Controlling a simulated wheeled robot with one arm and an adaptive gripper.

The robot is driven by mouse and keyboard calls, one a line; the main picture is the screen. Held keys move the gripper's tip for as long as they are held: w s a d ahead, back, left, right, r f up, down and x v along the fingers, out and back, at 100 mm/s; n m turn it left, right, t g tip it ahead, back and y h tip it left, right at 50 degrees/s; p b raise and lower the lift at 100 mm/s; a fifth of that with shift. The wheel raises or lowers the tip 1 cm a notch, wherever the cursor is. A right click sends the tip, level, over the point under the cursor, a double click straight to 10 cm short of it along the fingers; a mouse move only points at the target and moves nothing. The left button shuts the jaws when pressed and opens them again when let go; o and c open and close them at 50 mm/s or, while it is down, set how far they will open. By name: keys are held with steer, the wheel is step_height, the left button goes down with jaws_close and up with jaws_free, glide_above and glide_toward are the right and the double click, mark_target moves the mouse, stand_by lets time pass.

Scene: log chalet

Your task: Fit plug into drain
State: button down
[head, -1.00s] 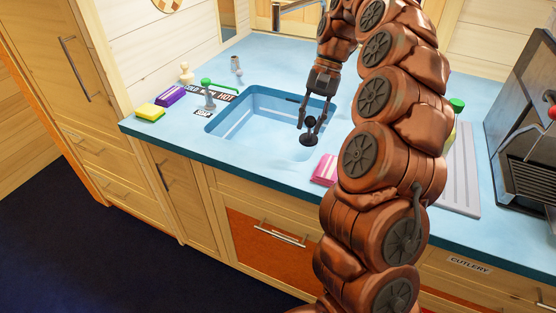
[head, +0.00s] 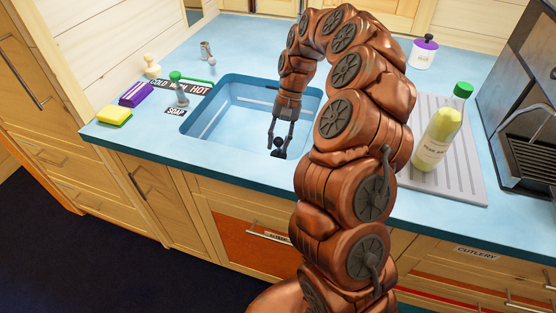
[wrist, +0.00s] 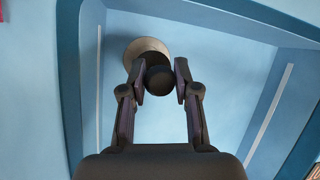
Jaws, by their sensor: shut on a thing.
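The black plug (head: 278,152) hangs from my gripper (head: 282,142) over the front part of the blue sink (head: 232,112). In the wrist view my gripper (wrist: 158,78) is shut on the round knob of the plug (wrist: 158,80). Past the plug, a pale round drain ring (wrist: 148,42) shows on the sink floor, partly covered by the plug. Plug and ring nearly line up in that view, the ring showing mostly above the plug. Whether the plug touches the drain cannot be told. The drain is not visible in the head view.
Sink walls surround my gripper. A tap (head: 179,88), yellow sponge (head: 114,115) and purple box (head: 136,94) stand left of the sink. A yellow bottle (head: 437,140) stands on the drainboard (head: 464,165) at right, beside a coffee machine (head: 530,120).

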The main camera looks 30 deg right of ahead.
steer(key=shift+f+p, duration=0.65)
steer(key=shift+f, duration=2.85)
steer(key=shift+f, duration=0.15)
steer(key=c, duration=0.8)
jaws_free()
steer(key=shift+c, duration=0.2)
steer(key=shift+r, duration=0.2)
steer(key=b+v, duration=0.2)
steer(key=v, duration=1)
steer(key=shift+b, duration=0.35)
